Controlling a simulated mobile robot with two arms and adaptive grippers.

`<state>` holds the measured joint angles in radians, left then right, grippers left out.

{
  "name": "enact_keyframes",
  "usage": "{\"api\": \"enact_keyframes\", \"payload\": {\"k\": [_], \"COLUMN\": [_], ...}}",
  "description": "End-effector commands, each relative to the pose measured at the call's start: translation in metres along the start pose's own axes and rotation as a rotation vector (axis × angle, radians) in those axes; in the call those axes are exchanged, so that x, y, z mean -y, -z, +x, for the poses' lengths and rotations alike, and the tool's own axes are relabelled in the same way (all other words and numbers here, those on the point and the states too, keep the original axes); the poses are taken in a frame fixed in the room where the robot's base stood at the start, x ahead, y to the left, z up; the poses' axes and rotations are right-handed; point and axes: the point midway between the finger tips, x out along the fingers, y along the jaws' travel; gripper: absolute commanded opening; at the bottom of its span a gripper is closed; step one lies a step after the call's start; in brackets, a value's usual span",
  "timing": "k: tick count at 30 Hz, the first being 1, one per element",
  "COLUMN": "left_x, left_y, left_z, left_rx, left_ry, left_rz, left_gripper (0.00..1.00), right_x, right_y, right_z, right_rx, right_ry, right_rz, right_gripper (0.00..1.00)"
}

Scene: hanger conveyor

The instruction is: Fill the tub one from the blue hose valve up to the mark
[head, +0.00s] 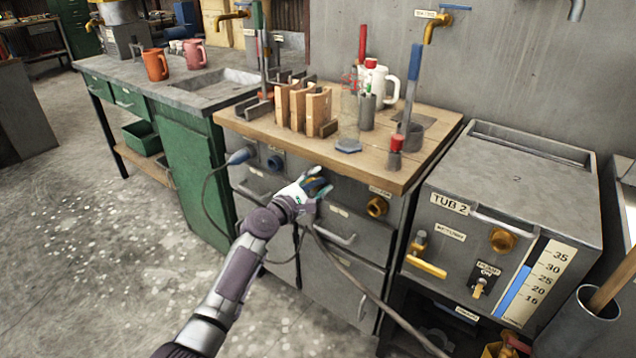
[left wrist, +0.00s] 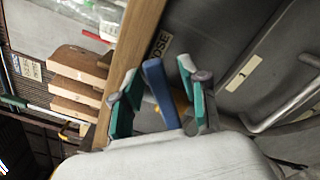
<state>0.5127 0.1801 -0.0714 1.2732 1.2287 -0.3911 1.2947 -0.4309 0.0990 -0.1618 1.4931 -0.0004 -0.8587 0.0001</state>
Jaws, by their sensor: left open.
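My left gripper (head: 318,188) is at the front of the wooden-topped bench, just under its edge. In the left wrist view the gripper (left wrist: 160,95) is open, with a blue lever (left wrist: 161,92) between its green-padded fingers. I cannot tell whether they touch it. A partly hidden label ending in "OSE" (left wrist: 160,46) is beside the lever. A grey tub labelled TUB 2 (head: 450,205) stands at the right, with a blue level strip (head: 514,291) on its numbered gauge (head: 540,280). I see no tub labelled one. My right gripper is not in view.
A brass outlet (head: 377,206) is right of my gripper. The floor at the left is clear.

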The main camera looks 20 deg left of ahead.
Motion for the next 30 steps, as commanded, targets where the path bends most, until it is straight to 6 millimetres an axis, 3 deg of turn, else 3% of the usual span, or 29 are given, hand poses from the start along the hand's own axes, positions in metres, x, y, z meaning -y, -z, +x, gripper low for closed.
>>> {"api": "enact_keyframes", "payload": {"k": [5,8,21,30], "left_x": [0.0,0.001,0.001,0.0], "left_y": [0.0,0.001,0.001,0.0], "left_z": [-0.005,-0.018,-0.104,-0.12], "left_rx": [0.0,0.0,-0.001,0.0], "left_ry": [-0.001,0.001,0.0,0.0], "left_rz": [0.001,0.002,0.001,0.001], "left_gripper": [0.44,0.44,0.44,0.44], "right_x": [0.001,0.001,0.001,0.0], "right_y": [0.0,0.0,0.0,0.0], "right_z": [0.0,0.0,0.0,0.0], "right_rx": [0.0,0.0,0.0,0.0], "right_ry": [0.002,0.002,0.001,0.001], "right_rz": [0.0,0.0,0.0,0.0], "right_gripper": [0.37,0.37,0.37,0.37]}}
